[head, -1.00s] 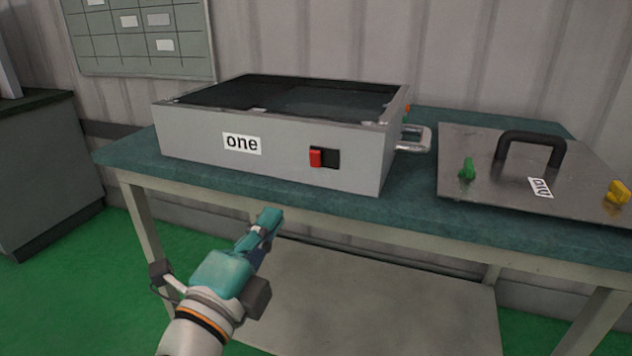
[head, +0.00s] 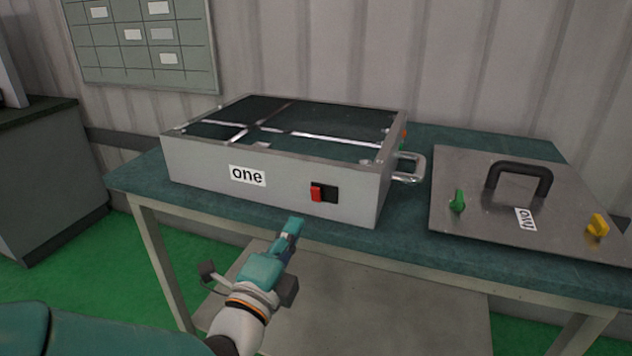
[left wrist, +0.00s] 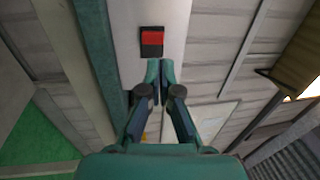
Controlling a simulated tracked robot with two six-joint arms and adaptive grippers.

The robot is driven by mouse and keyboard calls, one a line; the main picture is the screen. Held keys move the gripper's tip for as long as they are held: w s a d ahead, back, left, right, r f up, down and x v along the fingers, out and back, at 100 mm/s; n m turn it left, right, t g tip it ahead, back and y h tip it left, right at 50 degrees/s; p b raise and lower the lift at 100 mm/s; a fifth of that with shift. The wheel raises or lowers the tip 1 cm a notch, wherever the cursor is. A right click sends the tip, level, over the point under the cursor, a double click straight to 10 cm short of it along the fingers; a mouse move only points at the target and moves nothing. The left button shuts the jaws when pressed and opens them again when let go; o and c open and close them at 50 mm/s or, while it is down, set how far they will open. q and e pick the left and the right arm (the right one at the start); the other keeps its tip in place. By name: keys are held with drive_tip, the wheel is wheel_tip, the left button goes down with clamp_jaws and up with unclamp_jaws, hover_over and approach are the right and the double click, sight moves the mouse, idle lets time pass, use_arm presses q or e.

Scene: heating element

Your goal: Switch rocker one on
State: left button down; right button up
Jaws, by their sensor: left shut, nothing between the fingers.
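A grey box labelled "one" (head: 247,176) stands on the green table. On its front face is a rocker switch with a red part (head: 316,193) at the left and a black part at the right. My left gripper (head: 296,222) is shut and empty, below and a little left of the rocker, apart from it. In the left wrist view the red and black rocker (left wrist: 152,40) shows just beyond the shut fingertips (left wrist: 160,64). My right gripper is not in view.
A metal plate labelled "two" (head: 477,222) lies at the right, with a black handle (head: 519,178), a green knob (head: 457,201) and a yellow knob (head: 597,226). The table's front edge (head: 412,250) runs below the box. A metal handle (head: 411,168) sticks out from the box's right side.

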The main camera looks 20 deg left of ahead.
sight(315, 192)
use_arm(q)
drive_tip(key=w, duration=0.5)
drive_tip(key=w+r, duration=0.1)
drive_tip(key=w, duration=0.1)
drive_tip(key=shift+w+d+r+p, duration=0.1)
drive_tip(key=shift+w+d+p, duration=0.1)
drive_tip(key=shift+p, duration=0.2)
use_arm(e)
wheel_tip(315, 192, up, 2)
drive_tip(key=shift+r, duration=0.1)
use_arm(q)
drive_tip(key=shift+s, duration=0.1)
